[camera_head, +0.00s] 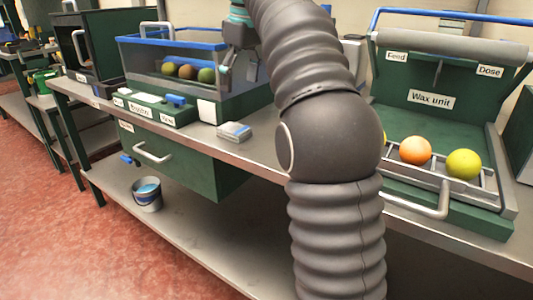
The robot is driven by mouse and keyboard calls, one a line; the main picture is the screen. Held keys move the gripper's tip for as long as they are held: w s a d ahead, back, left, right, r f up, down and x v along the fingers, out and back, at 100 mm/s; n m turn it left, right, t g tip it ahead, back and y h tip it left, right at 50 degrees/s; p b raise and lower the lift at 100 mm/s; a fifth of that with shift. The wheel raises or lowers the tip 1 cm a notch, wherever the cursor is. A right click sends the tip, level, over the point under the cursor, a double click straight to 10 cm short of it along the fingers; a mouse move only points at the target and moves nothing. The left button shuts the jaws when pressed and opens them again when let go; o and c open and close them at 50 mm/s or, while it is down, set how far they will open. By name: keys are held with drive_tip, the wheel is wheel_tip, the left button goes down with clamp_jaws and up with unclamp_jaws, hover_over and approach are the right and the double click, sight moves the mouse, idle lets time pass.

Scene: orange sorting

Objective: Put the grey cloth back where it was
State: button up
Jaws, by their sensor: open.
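My gripper (236,72) hangs at the right end of the clear blue-rimmed tank (150,64), fingers down and open. My arm crosses the middle of the view and hides part of the bench. A small flat grey-and-white item with some blue (233,132) lies on the bench below and in front of my gripper, apart from it. It may be the grey cloth, but it is too small to tell. No other cloth is clearly seen.
Several fruits (186,72) sit in the tank. A green control panel (150,108) stands before it. The wax unit (430,98) at the right holds oranges and yellow-green fruit on its rack. A bucket (147,197) stands on the lower shelf. A drawer handle (152,153) juts out.

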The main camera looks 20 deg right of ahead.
drive_tip(key=s+a+f+m+t+h, duration=0.1)
drive_tip(key=s+f+m+t, duration=0.3)
drive_tip(key=s+f, duration=2.1)
drive_tip(key=s+m, duration=0.3)
drive_tip(key=s, duration=0.1)
drive_tip(key=shift+a, duration=0.15)
